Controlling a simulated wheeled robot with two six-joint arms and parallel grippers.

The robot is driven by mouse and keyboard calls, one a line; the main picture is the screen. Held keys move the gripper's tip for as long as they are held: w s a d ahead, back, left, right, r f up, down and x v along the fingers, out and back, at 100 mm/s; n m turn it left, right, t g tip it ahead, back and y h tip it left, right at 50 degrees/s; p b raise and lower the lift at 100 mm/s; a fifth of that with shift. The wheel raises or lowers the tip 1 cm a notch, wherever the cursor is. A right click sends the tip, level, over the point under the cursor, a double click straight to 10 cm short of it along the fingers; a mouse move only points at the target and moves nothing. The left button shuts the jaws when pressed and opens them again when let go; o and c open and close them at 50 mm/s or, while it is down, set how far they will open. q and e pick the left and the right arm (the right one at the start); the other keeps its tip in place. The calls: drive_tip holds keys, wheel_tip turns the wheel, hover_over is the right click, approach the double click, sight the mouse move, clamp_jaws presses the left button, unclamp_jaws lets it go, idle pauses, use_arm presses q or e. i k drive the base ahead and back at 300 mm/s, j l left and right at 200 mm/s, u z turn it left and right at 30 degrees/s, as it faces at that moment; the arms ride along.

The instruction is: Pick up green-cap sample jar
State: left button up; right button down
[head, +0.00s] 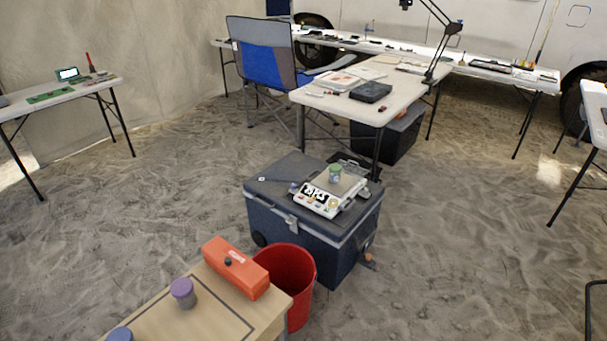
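Neither of my grippers shows in this view, and nothing is seen touching the jar.
A wooden table (165,325) at the front bears a purple-capped jar (183,291), a blue-capped jar (120,334) and an orange box (236,267). A red bucket (299,290) stands between it and the cooler. Sandy floor (450,250) is open right of the cooler.

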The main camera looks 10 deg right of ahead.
sight(335, 178)
drive_tip(key=i+l+u, duration=0.4)
drive_tip(key=l, duration=0.3)
drive_tip(key=i+l+u, duration=0.2)
drive_tip(key=l, duration=0.15)
drive_tip(key=i+l+u, duration=0.2)
drive_tip(key=l, duration=0.2)
drive_tip(key=i+l, duration=0.15)
drive_tip(key=l, duration=0.3)
drive_tip(key=i+l, duration=0.1)
drive_tip(key=l, duration=0.35)
drive_tip(key=i+l+u, duration=0.1)
drive_tip(key=l, duration=0.35)
drive_tip(key=i+l, duration=0.15)
drive_tip(key=l, duration=0.35)
drive_tip(key=i+l+u, duration=0.1)
drive_tip(key=l, duration=0.35)
